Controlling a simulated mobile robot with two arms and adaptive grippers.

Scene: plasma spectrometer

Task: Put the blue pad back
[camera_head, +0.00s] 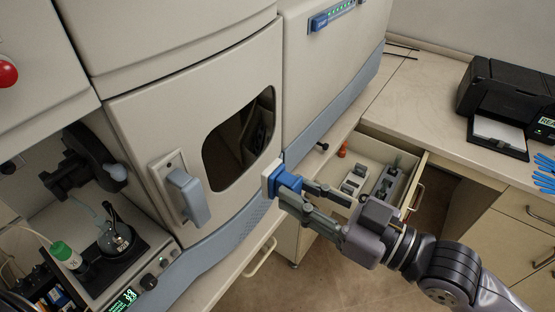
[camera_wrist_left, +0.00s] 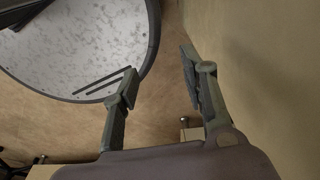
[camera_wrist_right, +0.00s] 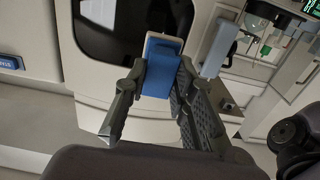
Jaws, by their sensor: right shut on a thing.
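The blue pad (camera_head: 285,181) is a small blue block with a white face. My right gripper (camera_head: 291,191) is shut on it, in front of the instrument's cream door (camera_head: 225,110), below and right of the dark window. In the right wrist view the blue pad (camera_wrist_right: 160,66) sits between my right fingertips, its white part pointing away towards the door. I cannot tell whether it touches the door. My left gripper (camera_wrist_left: 160,85) is open and empty in the left wrist view; it does not show in the head view.
An open drawer (camera_head: 415,180) with small grey and white parts is behind my right arm. A grey-blue door handle (camera_head: 187,196) stands left of the pad. A glass vessel (camera_head: 115,238) sits at lower left. A black printer (camera_head: 505,98) and blue gloves (camera_head: 490,143) lie on the right counter.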

